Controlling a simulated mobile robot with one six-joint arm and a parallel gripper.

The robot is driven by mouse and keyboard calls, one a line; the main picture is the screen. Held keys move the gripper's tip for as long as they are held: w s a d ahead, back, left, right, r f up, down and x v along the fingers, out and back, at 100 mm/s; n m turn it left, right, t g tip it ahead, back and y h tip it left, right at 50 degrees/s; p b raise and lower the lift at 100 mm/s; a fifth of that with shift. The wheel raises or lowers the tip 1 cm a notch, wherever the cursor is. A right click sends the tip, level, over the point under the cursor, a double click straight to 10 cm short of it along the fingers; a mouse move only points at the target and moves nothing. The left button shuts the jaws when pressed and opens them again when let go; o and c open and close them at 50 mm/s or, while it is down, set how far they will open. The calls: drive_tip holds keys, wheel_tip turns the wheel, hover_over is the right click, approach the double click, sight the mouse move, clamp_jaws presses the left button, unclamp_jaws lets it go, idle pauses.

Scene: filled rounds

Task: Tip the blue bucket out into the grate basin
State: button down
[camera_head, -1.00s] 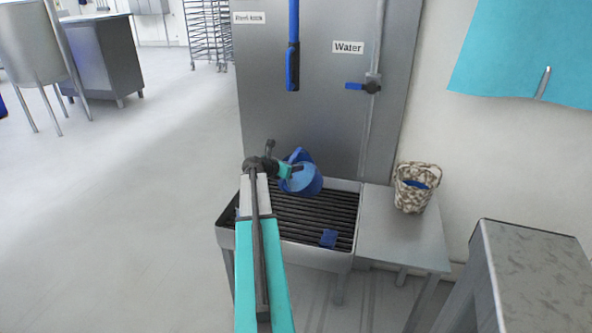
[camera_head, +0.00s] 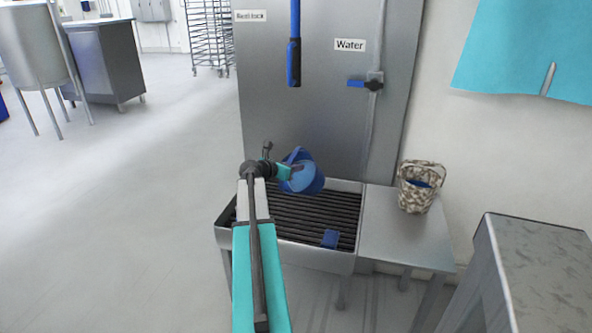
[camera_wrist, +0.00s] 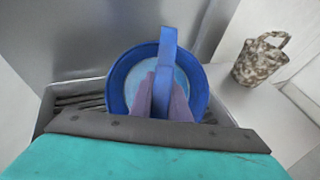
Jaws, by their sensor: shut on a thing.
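The blue bucket (camera_head: 310,181) hangs above the grate basin (camera_head: 342,263), near its back edge. It looks tilted in the head view, with a paler blue round face toward the camera. In the wrist view the bucket (camera_wrist: 117,88) shows its round rim and a pale blue inside; I cannot tell whether that is liquid. My gripper (camera_head: 292,171) is shut on the bucket's handle. In the wrist view the fingers (camera_wrist: 161,98) close around the upright blue handle strap (camera_wrist: 168,45) and hide part of the bucket's inside. Dark bars cross the basin.
A steel side table (camera_head: 405,240) adjoins the basin and bears a mottled basket (camera_head: 416,190). A steel panel with a water valve (camera_head: 372,87) and a hanging blue handle (camera_head: 294,62) stands behind.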

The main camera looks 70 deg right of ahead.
drive_tip(key=shift+w+a+f+h+b, duration=0.15)
drive_tip(key=shift+a+h+b, duration=0.45)
drive_tip(key=shift+b, duration=2.25)
